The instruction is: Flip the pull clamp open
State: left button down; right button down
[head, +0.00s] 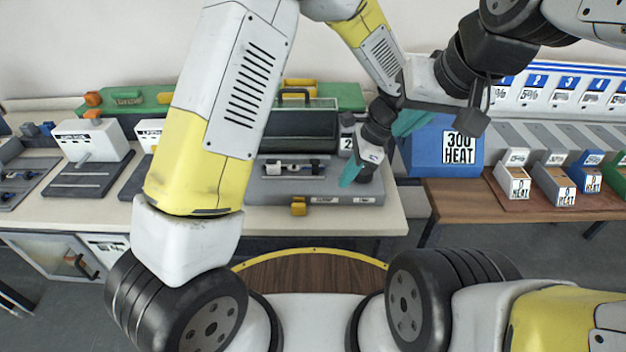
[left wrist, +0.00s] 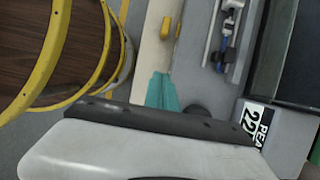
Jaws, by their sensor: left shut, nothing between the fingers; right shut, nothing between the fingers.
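The pull clamp (head: 291,168) looks like a small silver and black mechanism on the grey press base (head: 262,190). In the left wrist view it shows at the top right with a blue part (left wrist: 228,40). Its lever position is too small to tell. My left gripper (head: 350,172), with teal fingers, is shut and empty, just right of the clamp and apart from it; its fingers also show in the left wrist view (left wrist: 162,90). My right gripper (head: 410,122) is shut and empty, farther right in front of the blue heat box, partly hidden by arm links.
A dark press block (head: 297,132) stands behind the clamp. An orange knob (head: 298,207) is at the base's front edge. The blue box marked 300 HEAT (head: 425,150) is to the right. A brown table (head: 450,195) holds several small bins. My left arm hides part of the bench.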

aim_at(293, 203)
pick_arm(q)
jog(key=x, duration=0.9)
jog(key=shift+f, duration=0.1)
jog(key=a, duration=0.3)
jog(key=shift+a+f, duration=0.15)
jog(key=shift+f, duration=0.2)
jog(key=shift+a, duration=0.5)
jog(key=a, duration=0.5)
jog(key=shift+a, duration=0.35)
